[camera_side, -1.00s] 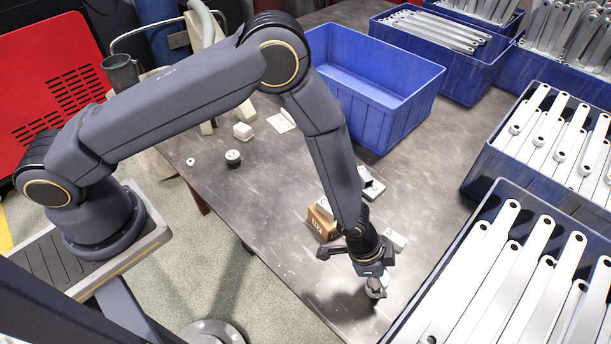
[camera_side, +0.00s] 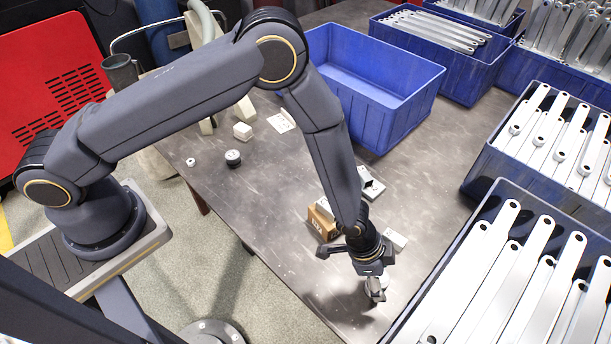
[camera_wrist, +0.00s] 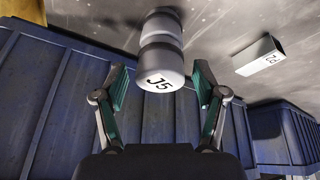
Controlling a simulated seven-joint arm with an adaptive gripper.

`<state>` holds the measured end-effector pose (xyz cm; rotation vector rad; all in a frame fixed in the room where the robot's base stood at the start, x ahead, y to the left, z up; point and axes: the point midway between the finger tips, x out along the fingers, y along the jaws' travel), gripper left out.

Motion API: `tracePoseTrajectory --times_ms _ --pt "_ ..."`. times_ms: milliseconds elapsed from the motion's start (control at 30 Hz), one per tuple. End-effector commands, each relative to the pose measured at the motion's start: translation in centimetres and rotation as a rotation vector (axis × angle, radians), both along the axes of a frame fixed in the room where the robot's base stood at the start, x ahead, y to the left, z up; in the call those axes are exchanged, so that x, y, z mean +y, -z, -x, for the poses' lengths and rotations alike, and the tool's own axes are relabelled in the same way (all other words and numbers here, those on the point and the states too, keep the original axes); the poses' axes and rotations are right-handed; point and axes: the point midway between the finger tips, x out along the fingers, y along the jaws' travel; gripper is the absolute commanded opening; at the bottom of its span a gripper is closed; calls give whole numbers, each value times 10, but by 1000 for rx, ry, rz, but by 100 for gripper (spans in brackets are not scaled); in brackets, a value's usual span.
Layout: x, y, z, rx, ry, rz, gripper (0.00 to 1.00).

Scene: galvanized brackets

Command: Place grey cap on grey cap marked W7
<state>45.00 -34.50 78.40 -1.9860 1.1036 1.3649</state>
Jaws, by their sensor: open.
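A light grey round cap marked J5 (camera_wrist: 160,78) faces the wrist camera. It sits in line on another light grey round piece (camera_wrist: 161,25), with a darker band between them. The lower piece's mark is hidden, so I cannot read W7. My gripper (camera_wrist: 160,88) is open, with one finger on each side of the J5 cap and visible gaps between. In the side view my gripper (camera_side: 376,288) points down near the table's front edge, around the small grey stack, which it partly hides.
A white block marked P2 (camera_wrist: 258,56) lies near the stack. A brown box (camera_side: 323,224) stands left of my gripper. Blue bins of metal brackets (camera_side: 481,196) crowd the right. An empty blue bin (camera_side: 398,118) stands behind.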

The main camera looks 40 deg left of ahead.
Motion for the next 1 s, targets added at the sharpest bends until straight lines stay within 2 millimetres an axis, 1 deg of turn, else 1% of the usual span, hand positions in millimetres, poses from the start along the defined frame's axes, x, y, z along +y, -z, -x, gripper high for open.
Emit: tracePoseTrajectory --times_ms 167,300,400,500,600,667,700,767,867,900,933,967,1000 --pt "12 -33 5 -2 -2 3 71" --pt "23 -63 10 -3 -2 2 71" --pt "31 -81 14 -3 -2 2 71" --pt "36 -95 17 -1 -2 1 71" --pt "39 -104 19 -1 -3 0 71" --pt "44 -111 16 -6 -12 -4 71" --pt "50 -120 12 -15 -26 -8 71" --pt "64 -138 3 -35 -61 -23 71" --pt "107 -186 -14 -78 -164 -61 71" --pt "129 -209 -19 -95 -219 -77 71" --pt "146 -226 -20 -106 -263 -89 71" --pt "164 -243 -19 -116 -310 -100 71" --pt "187 -264 -16 -126 -372 -109 71"
